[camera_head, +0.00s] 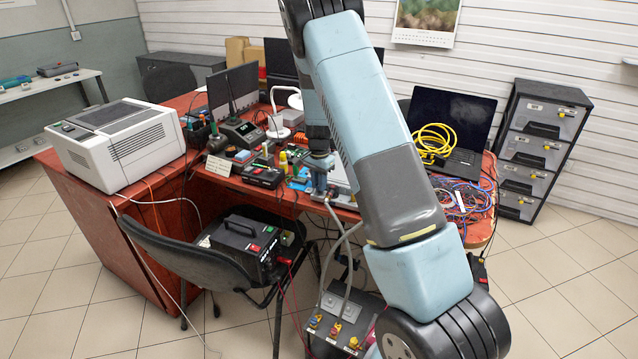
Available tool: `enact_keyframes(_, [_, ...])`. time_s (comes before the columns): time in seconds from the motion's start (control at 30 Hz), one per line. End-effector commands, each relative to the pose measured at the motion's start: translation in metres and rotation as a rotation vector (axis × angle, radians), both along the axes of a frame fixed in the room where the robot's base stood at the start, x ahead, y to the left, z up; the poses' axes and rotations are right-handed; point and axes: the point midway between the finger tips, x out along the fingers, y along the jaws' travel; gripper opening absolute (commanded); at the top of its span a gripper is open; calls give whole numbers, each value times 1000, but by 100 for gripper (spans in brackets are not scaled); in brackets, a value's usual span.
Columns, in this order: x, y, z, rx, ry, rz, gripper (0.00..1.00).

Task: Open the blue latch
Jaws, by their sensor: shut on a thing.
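My gripper (319,190) is at the end of my forearm, small in the picture, at the front edge of the red table. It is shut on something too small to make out. Grey hoses (347,240) run from just beside it down to a grey box (345,303) on the floor. Small coloured fittings (334,329) in yellow, red and blue sit along the front of that box. My upper arm hides the area right of the gripper and part of the box.
The red table (225,182) carries tools, a laptop (452,125), a yellow cable coil (432,140) and tangled wires (465,200). A black chair (190,262) with a dark power unit (243,235) stands at front left. A printer (115,143) is at left. Floor at lower left is clear.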

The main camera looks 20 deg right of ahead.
Motion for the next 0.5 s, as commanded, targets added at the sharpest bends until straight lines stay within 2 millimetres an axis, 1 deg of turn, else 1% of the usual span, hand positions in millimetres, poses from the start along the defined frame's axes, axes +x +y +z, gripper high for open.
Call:
enact_keyframes(0.13, [1, 2, 1, 2, -2, 2, 0])
enact_keyframes(0.17, [1, 2, 1, 2, -2, 2, 24])
enact_keyframes(0.23, [1, 2, 1, 2, -2, 2, 30])
enact_keyframes(0.27, [1, 1, 1, 2, -2, 2, 32])
enact_keyframes(0.5, [1, 1, 1, 1, -2, 2, 32])
